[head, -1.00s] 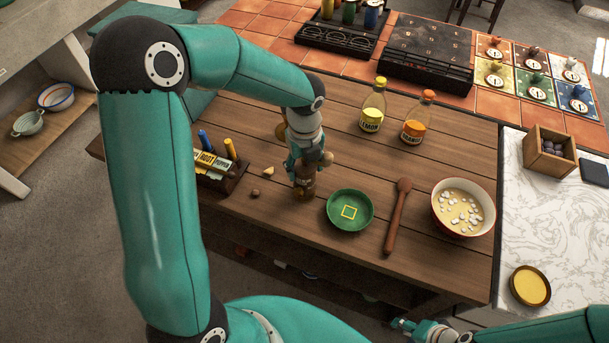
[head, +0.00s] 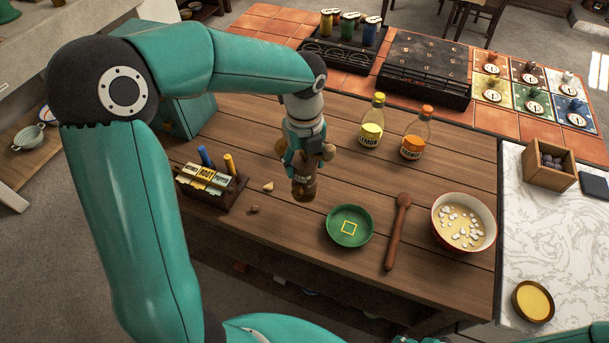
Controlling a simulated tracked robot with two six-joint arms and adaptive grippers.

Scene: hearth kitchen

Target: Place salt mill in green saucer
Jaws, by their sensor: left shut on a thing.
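The salt mill (head: 303,190), a small brown wooden piece with a pale-lettered label, is in the head view left of the green saucer. My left gripper (head: 304,166) is shut on it from above and hides its upper part. The mill is upright; I cannot tell whether its foot touches the table. The green saucer (head: 333,235), with a yellow square marked inside, lies empty on the wooden table. Only a sliver of my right gripper (head: 404,340) shows at the bottom edge; its fingers are hidden.
A wooden spoon (head: 396,232) and a bowl of pale soup (head: 464,222) stand right of the saucer. Lemon (head: 371,126) and orange (head: 416,135) bottles stand behind. Table between mill and saucer is clear.

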